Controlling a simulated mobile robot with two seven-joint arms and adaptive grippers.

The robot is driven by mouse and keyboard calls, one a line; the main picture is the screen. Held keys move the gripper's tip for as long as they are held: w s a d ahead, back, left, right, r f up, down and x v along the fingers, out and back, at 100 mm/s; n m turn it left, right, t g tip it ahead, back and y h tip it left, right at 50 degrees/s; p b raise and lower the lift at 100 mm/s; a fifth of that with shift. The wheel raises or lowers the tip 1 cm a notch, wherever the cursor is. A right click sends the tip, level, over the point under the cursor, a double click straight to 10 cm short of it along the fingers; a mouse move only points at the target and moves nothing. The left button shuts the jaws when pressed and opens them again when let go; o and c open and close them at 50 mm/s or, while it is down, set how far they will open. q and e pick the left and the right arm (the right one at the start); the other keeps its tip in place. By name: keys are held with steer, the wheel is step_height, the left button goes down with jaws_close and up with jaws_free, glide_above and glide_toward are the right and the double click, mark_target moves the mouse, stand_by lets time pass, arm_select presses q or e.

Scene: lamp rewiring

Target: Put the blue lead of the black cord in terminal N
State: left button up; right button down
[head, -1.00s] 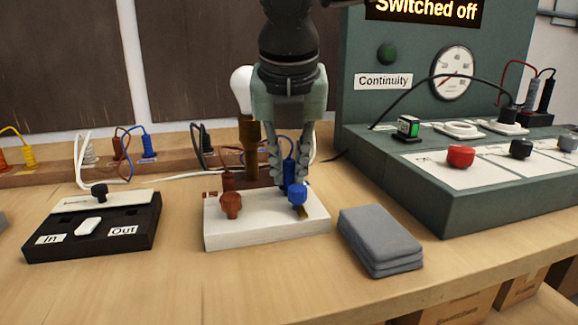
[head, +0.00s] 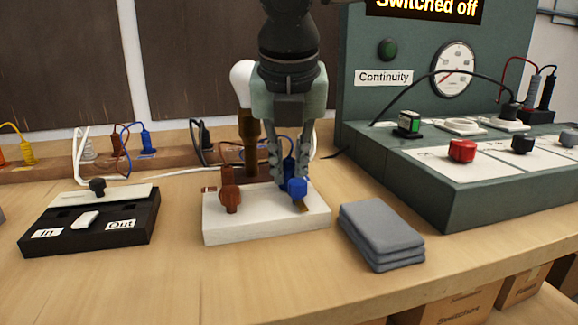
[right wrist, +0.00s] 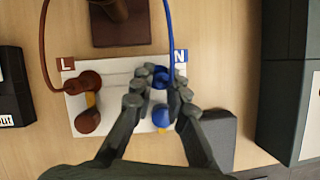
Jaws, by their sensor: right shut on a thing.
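The white terminal block (head: 265,222) sits on the bench, with a brown knob (head: 230,198) on its left and a blue knob (head: 297,188) on its right. In the right wrist view, the label N (right wrist: 180,56) marks the blue side and L (right wrist: 66,63) the brown side. My right gripper (right wrist: 160,88) is shut on the blue lead's end (right wrist: 160,74), just behind the blue knob. The blue lead (right wrist: 168,30) runs up from it. Fingers partly hide this end, so I cannot tell how deep it sits in terminal N. My left gripper is not in view.
A lamp with a white bulb (head: 242,80) stands behind the block. A black switch box (head: 88,228) lies to the left. Grey folded pads (head: 380,235) and the green test bench (head: 450,198) are to the right. The bench front is clear.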

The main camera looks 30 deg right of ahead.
steer(key=shift+f, duration=0.15)
steer(key=c, duration=1.4)
jaws_free()
steer(key=shift+c, duration=0.2)
steer(key=v, duration=1.2)
